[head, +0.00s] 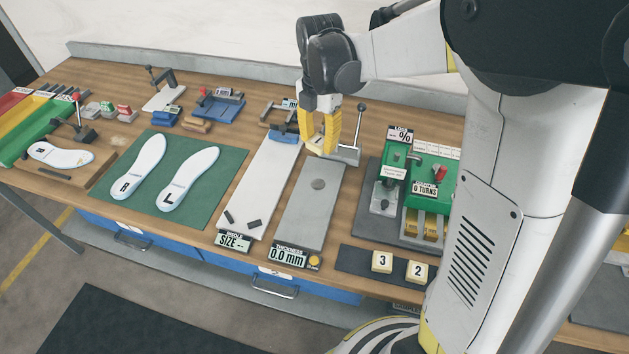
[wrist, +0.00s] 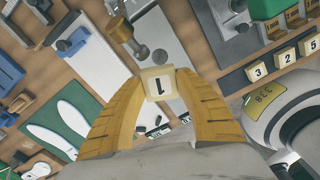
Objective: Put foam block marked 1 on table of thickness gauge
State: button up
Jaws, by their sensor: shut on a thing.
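The foam block marked 1 (wrist: 158,83) is a small cream cube held between the yellow fingers of my gripper (wrist: 157,79). In the head view my gripper (head: 320,149) points down over the back end of the thickness gauge (head: 306,218). The block is mostly hidden there. The gauge is a long grey plate with a small round grey disc on it (head: 318,184) and a front display reading 0.0 mm (head: 287,256). The disc also shows in the wrist view (wrist: 160,57), just beyond the block, with a brass-topped plunger (wrist: 121,29) beside it. The block appears apart from the disc.
A lever with a dark knob (head: 357,130) stands right of my gripper. A white size plate (head: 262,185) lies left of the gauge. Blocks 3 (head: 382,262) and 2 (head: 417,271) sit on a dark strip at front right. A green machine (head: 420,180) stands behind them.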

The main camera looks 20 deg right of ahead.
aim_at(318, 184)
notch_tip(318, 184, down, 14)
jog(key=b, duration=0.4)
jog(key=shift+f, duration=0.1)
jog(key=shift+f+b, duration=0.15)
jog(key=shift+b, duration=0.2)
jog(key=o, duration=0.7)
jog(key=shift+o, duration=0.2)
